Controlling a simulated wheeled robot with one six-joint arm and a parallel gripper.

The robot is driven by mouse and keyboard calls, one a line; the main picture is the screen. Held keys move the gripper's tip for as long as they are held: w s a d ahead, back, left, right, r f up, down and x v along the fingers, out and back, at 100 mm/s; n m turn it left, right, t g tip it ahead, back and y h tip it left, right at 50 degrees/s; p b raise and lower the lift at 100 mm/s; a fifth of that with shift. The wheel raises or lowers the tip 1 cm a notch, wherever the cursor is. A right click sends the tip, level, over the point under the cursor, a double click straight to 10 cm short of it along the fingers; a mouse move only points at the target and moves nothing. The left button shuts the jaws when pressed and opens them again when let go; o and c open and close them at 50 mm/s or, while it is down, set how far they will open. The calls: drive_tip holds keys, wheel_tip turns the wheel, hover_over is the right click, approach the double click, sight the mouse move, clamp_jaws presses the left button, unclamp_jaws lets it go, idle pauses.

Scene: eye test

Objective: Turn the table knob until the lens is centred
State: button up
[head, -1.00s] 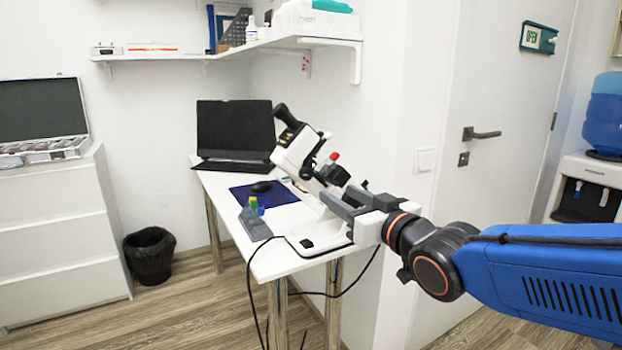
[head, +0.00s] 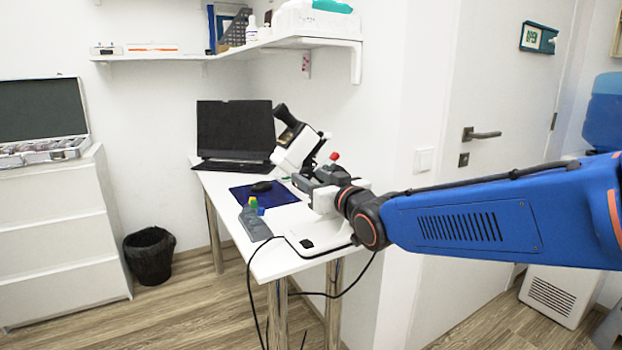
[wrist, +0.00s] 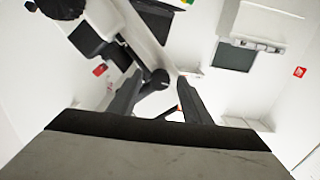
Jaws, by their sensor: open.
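A white and black lens-measuring instrument (head: 291,150) stands tilted on the white table (head: 283,262), its black eyepiece (head: 287,116) pointing up. A red-tipped part (head: 334,156) shows on its right side. My gripper (head: 306,181) is at the instrument's middle, open, and covers part of it. In the wrist view my gripper (wrist: 158,92) has its two dark fingers apart. A small dark round knob (wrist: 159,76) on the white instrument body (wrist: 136,36) shows between the fingertips; I cannot tell whether they touch it, or whether it is the table knob. I cannot make out the lens.
A grey holder (head: 254,222) with green and blue tops stands at the table's front left. A mouse (head: 262,187) lies on a blue mat (head: 240,193), with a laptop (head: 235,130) behind. A wall shelf (head: 330,42) hangs above. A black cable (head: 250,290) hangs off the front.

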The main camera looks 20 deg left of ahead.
drive_tip(key=shift+w+a, duration=0.2)
drive_tip(key=c, duration=1)
drive_tip(key=shift+m, duration=1.1)
drive_tip(key=shift+c, duration=0.2)
drive_tip(key=o, duration=1)
drive_tip(key=shift+o, duration=0.2)
drive_tip(key=v, duration=1.7)
drive_tip(key=shift+s, duration=0.25)
drive_tip(key=shift+d, duration=0.2)
